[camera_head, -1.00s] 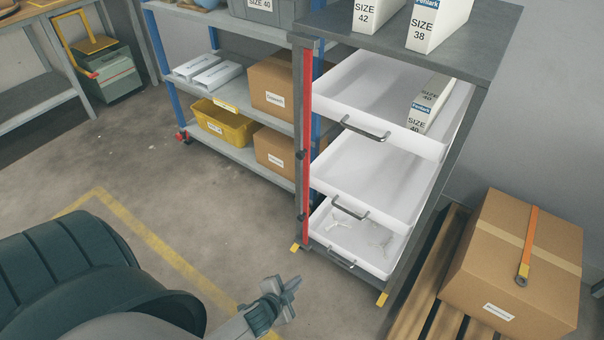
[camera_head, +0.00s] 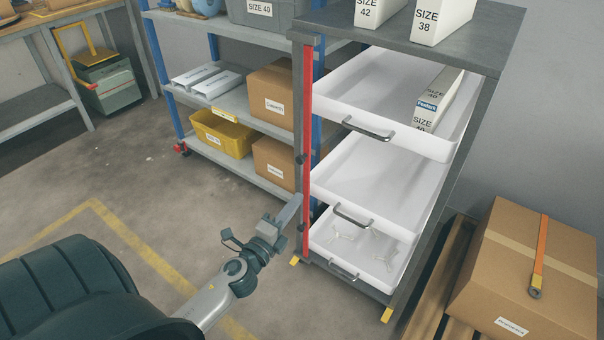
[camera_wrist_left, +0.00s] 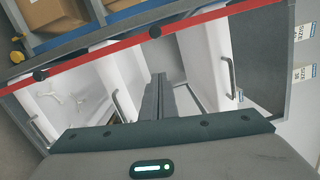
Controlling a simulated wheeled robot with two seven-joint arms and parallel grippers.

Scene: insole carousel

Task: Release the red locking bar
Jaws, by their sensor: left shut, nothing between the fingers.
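The red locking bar (camera_head: 307,140) runs upright along the left front post of the grey drawer cabinet (camera_head: 420,32). In the left wrist view the same bar (camera_wrist_left: 100,54) crosses diagonally above the fingertips, in front of the white drawers. My left gripper (camera_head: 296,203) is beside the lower part of the bar, on its left in the head view. Its fingers (camera_wrist_left: 158,82) are closed together and empty. I cannot tell whether they touch the bar. Dark knobs (camera_head: 300,159) sit along the post. My right gripper is not in view.
White drawers with metal handles (camera_head: 367,128) stick out of the cabinet; the top one holds a size 40 box (camera_head: 438,100). A blue-post shelf (camera_head: 165,75) stands at left. A cardboard box (camera_head: 535,265) is at right.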

